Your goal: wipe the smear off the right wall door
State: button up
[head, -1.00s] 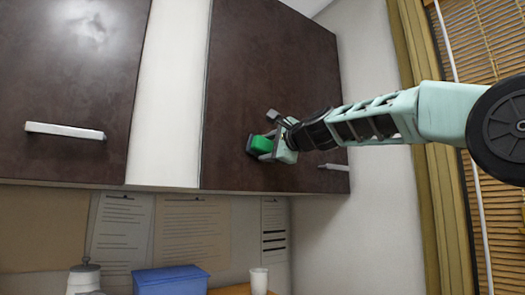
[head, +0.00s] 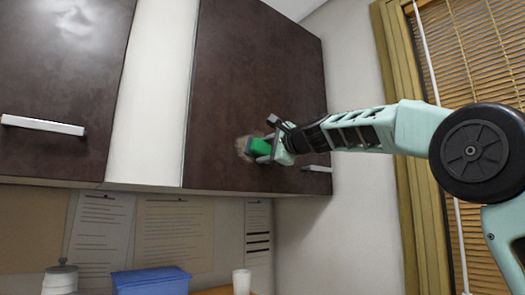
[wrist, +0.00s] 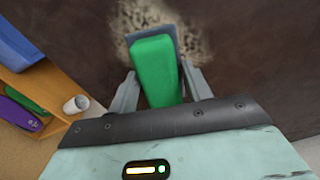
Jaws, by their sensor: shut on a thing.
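The right wall door (head: 262,70) is a dark brown cupboard door. A pale, speckled smear (head: 242,147) sits low on it, and it also shows in the wrist view (wrist: 140,14). My gripper (head: 264,151) is shut on a green block with a grey pad (head: 257,146), also seen in the wrist view (wrist: 155,70). The grey pad faces the door and covers part of the smear. I cannot tell whether it touches the door.
The door's pale handle (head: 317,168) is just right of my gripper. A left wall door (head: 55,85) stands beyond a white panel (head: 160,90). Below are a blue box (head: 150,281), a white cup (head: 241,281) and a lidded jar (head: 60,277). A window blind (head: 475,60) is at the right.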

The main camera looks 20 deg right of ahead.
aim_at(238, 137)
jog(key=shift+w+d, duration=0.25)
jog(key=shift+d, duration=0.5)
jog(key=shift+w+d, duration=0.2)
jog(key=shift+d, duration=0.55)
jog(key=shift+a+r+p, duration=0.1)
jog(key=shift+r+p, duration=0.75)
jog(key=shift+r, duration=0.1)
jog(key=shift+s+a+f, duration=0.1)
jog(key=shift+s+a, duration=0.1)
jog(key=shift+a, duration=0.45)
jog(key=shift+s+a, duration=0.25)
jog(key=shift+a, duration=0.45)
jog(key=shift+s+a+f, duration=0.1)
jog(key=shift+s+a, duration=0.1)
jog(key=shift+a, duration=0.45)
